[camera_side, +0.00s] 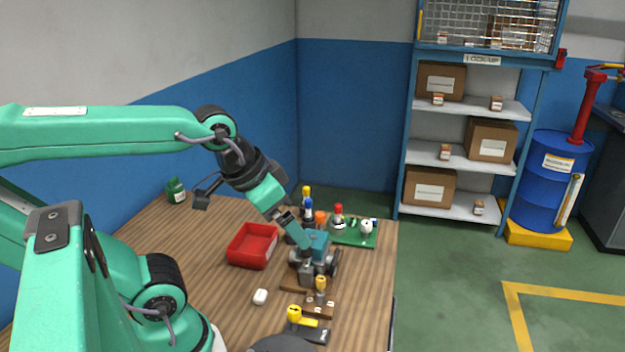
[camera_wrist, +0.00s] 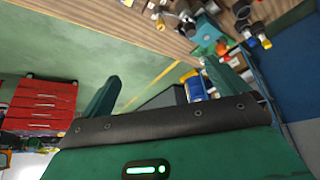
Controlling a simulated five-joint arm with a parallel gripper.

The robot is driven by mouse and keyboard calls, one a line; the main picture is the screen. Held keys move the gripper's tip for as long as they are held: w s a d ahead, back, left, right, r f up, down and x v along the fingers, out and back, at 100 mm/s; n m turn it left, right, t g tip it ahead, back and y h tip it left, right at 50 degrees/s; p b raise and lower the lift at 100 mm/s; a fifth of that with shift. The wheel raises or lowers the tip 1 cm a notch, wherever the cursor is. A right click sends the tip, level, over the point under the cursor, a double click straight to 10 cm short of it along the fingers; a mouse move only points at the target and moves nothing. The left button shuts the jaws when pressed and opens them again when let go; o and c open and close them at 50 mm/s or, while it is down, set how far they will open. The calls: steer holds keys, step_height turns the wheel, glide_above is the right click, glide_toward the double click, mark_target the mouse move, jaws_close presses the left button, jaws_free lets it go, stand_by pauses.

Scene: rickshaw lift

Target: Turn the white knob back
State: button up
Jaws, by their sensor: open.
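The white knob (camera_side: 366,227) stands on a green board (camera_side: 345,237) at the far right of the table in the side view. A red-topped knob (camera_side: 338,212) stands beside it. My gripper (camera_side: 303,243) points down to the right over the table, just by the teal rickshaw (camera_side: 319,241), apart from the white knob and to its left. In the wrist view my open gripper (camera_wrist: 162,68) has two green fingers spread with nothing between them. I cannot make out the white knob for sure in that view.
A red tray (camera_side: 252,246) lies left of the rickshaw. Blue, yellow and orange-topped items stand close behind it. A brown block with a yellow-topped piece (camera_side: 320,298), a yellow-handled piece (camera_side: 295,314) and a small white object (camera_side: 260,297) lie nearer. The front left tabletop is mostly clear.

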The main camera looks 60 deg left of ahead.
steer(key=shift+w+r, duration=0.1)
steer(key=shift+w, duration=0.05)
steer(key=c, duration=0.7)
steer(key=shift+w+a+r, duration=0.1)
steer(key=shift+w, duration=0.1)
steer(key=shift+c, duration=1.3)
steer(key=w+a+m+g, duration=0.2)
steer(key=w+a+m, duration=0.1)
steer(key=w, duration=0.6)
steer(key=w+a+m+g, duration=0.1)
steer(key=w+a+m, duration=0.2)
steer(key=w, duration=0.6)
steer(key=w+a+f+m+g, duration=0.1)
steer(key=w+a+f+m, duration=0.1)
steer(key=w+f, duration=0.2)
steer(key=w+a+f+m, duration=0.2)
steer(key=w+a+f, duration=0.1)
steer(key=w+f, duration=0.1)
steer(key=w+a+f+m+g, duration=0.1)
steer(key=w+a+f, duration=0.2)
steer(key=w+f, duration=0.1)
steer(key=shift+w+f+m+g, duration=0.2)
steer(key=shift+f+m+g, duration=0.1)
steer(key=shift+f+m, duration=0.1)
steer(key=shift+w+a+f, duration=0.2)
steer(key=shift+a+f, duration=0.05)
steer(key=shift+f, duration=0.15)
